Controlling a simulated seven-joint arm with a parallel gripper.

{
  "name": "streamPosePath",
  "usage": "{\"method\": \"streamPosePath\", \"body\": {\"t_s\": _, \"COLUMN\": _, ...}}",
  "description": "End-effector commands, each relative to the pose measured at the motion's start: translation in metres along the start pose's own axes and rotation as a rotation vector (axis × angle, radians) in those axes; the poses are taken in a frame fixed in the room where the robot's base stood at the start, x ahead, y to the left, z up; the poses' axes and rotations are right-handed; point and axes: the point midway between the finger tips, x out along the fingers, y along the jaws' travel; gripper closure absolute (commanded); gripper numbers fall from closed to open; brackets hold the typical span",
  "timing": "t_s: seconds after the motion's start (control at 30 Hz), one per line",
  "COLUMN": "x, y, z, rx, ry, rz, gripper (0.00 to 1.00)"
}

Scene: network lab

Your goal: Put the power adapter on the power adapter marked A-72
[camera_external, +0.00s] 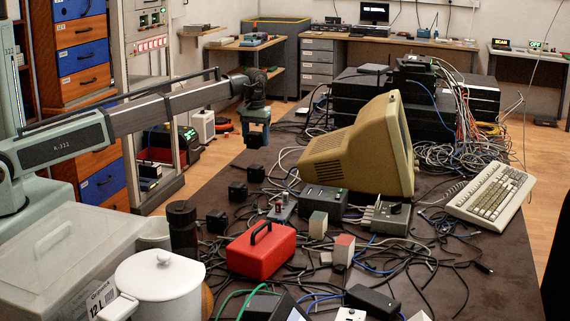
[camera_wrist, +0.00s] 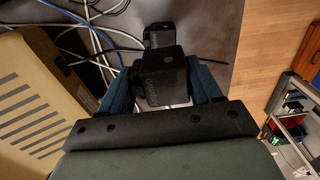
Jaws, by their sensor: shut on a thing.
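My gripper (camera_external: 257,128) hangs above the far left part of the table, fingers down. Its blue fingers are shut on a black power adapter (camera_wrist: 161,80), which shows between them in the wrist view with small light lettering I cannot read. Just beyond it in the wrist view is another black block (camera_wrist: 157,36), partly hidden by the held one. In the external view, black power adapters stand along the table's left side: one (camera_external: 255,173) below my gripper, one (camera_external: 237,192) nearer, and one (camera_external: 217,222) nearer still. I cannot read an A-72 mark on any.
A beige monitor (camera_external: 362,145) stands close to the right of my gripper, with tangled cables (camera_external: 285,165) around it. A red toolbox (camera_external: 261,252), white lidded pot (camera_external: 160,277) and keyboard (camera_external: 490,193) are on the table. The table's left edge is near.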

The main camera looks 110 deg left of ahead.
Motion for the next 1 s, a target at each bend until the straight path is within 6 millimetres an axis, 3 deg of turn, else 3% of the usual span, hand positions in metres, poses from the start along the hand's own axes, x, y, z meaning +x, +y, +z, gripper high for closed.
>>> {"method": "streamPosePath", "body": {"t_s": 0.1, "x": 0.020, "y": -0.001, "z": 0.001, "rx": 0.001, "ry": -0.001, "rz": -0.001, "gripper": 0.72}}
{"method": "streamPosePath", "body": {"t_s": 0.57, "x": 0.064, "y": 0.000, "z": 0.000, "rx": 0.001, "ry": 0.000, "rz": 0.000, "gripper": 0.72}}
{"method": "streamPosePath", "body": {"t_s": 1.0, "x": 0.070, "y": 0.000, "z": 0.000, "rx": 0.002, "ry": 0.000, "rz": 0.000, "gripper": 0.72}}
